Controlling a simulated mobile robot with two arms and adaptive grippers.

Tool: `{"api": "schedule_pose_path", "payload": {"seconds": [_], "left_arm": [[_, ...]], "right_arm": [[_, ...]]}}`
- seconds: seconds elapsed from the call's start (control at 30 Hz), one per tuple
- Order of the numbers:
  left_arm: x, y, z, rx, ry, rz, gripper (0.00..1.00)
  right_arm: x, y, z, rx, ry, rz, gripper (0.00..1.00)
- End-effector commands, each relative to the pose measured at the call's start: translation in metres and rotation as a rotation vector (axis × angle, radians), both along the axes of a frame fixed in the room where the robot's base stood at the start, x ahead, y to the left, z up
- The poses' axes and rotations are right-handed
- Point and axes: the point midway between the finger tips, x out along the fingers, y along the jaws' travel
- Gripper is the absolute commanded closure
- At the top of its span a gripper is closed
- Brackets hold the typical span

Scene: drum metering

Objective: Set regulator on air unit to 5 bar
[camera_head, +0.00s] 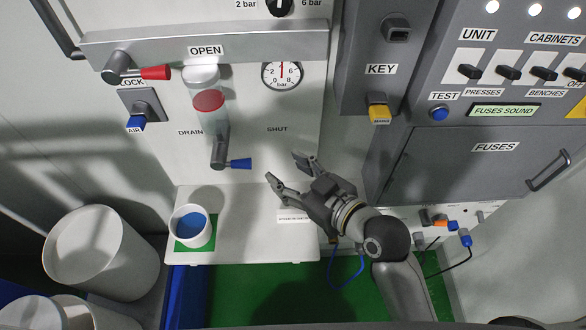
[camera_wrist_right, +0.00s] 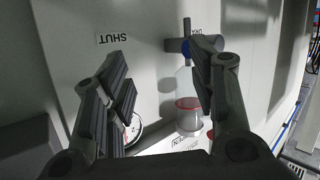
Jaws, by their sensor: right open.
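The regulator knob (camera_head: 279,7) on the air unit is black and sits at the top edge of the head view, partly cut off, between "2 bar" and "6 bar" labels. Its setting is hard to read. The round white gauge (camera_head: 283,75) is below it, with a red line pointing about straight up. In the right wrist view the gauge (camera_wrist_right: 135,131) is mostly hidden behind a finger. My right gripper (camera_head: 283,167) is open and empty, in front of the panel below the gauge and the "SHUT" label, well below the knob. My left gripper is not in view.
A grey bar (camera_head: 205,45) crosses the panel between knob and gauge. A red-handled valve (camera_head: 140,73), the clear bowl with a red disc (camera_head: 209,100) and a blue-handled drain valve (camera_head: 232,163) are left of my gripper. A white cup (camera_head: 190,225) stands on the shelf. Grey cabinets are at right.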

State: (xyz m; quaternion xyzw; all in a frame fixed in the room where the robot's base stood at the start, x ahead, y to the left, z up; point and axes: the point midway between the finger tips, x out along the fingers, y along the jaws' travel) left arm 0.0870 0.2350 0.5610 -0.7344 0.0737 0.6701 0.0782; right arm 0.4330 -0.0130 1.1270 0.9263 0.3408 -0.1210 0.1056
Motion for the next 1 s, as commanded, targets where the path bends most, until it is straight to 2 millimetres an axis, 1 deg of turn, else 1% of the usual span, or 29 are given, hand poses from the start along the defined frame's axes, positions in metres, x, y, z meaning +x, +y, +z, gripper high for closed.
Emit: {"api": "schedule_pose_path", "payload": {"seconds": [0.23,0.67,0.77,0.83,0.97,1.0], "left_arm": [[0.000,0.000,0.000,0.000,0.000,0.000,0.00],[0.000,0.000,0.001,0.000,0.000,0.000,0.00],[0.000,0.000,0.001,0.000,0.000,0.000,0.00],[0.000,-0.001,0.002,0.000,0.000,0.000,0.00],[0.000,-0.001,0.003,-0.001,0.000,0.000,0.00],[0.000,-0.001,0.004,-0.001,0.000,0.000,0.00]], "right_arm": [[-0.002,-0.003,-0.002,0.027,0.020,-0.017,0.48],[-0.001,-0.001,0.000,0.011,0.008,-0.006,0.48],[0.003,0.009,0.010,-0.070,-0.054,0.041,0.48],[0.007,0.021,0.022,-0.185,-0.137,0.101,0.48],[0.015,0.045,0.052,-0.497,-0.354,0.237,0.48],[0.017,0.051,0.061,-0.605,-0.424,0.275,0.48]]}}
